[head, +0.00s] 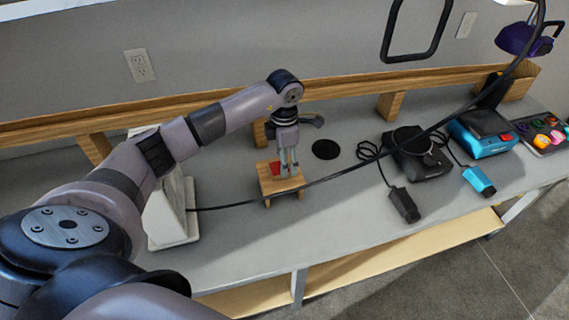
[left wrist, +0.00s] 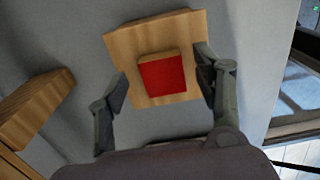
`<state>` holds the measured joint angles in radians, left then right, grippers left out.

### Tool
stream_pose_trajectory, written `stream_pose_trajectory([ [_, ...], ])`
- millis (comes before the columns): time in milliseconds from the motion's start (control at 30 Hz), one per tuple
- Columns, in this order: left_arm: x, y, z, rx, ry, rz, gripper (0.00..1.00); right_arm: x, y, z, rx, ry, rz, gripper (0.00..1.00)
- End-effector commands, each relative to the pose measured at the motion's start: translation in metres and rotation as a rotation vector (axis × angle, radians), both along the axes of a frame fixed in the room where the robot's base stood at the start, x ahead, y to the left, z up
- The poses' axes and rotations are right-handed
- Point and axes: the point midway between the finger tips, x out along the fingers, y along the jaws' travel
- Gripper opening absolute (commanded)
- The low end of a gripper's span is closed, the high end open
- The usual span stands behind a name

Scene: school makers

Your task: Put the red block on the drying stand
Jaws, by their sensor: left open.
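The red block (head: 275,168) rests on top of the small wooden drying stand (head: 269,186) on the grey table. In the left wrist view the red block (left wrist: 162,74) lies near the middle of the stand's square top (left wrist: 119,46). My left gripper (head: 288,166) points down over the stand. In the left wrist view its fingers (left wrist: 163,95) are spread wide on either side of the block, with a clear gap to it. The fingers partly cover the block in the head view. My right gripper is not in view.
A white box-shaped thing (head: 175,220) stands left of the stand. A black disc (head: 326,149) lies to its right, then a black device (head: 415,155) and a blue device (head: 482,135). A wooden rail runs along the wall.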

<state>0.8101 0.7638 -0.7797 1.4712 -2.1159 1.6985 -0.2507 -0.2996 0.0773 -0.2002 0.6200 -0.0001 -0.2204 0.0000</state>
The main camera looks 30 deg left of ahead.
Motion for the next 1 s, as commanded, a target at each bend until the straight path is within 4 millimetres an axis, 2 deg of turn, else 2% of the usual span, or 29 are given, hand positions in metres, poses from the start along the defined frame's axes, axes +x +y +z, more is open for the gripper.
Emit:
stream_pose_trajectory([
  [33,0.001,0.0,0.009,0.001,-0.006,0.0,0.61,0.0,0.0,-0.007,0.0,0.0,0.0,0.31],
  [300,0.001,0.0,0.067,0.0,-0.006,-0.001,0.61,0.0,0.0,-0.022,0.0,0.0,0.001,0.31],
  [433,0.001,0.0,0.086,0.0,-0.003,0.0,0.61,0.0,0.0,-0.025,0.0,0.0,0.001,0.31],
  [633,0.0,0.0,0.099,0.0,0.0,0.0,0.61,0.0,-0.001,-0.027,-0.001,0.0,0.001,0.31],
  [1000,0.0,0.0,0.099,-0.001,0.001,0.0,0.61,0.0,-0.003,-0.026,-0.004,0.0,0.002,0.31],
])
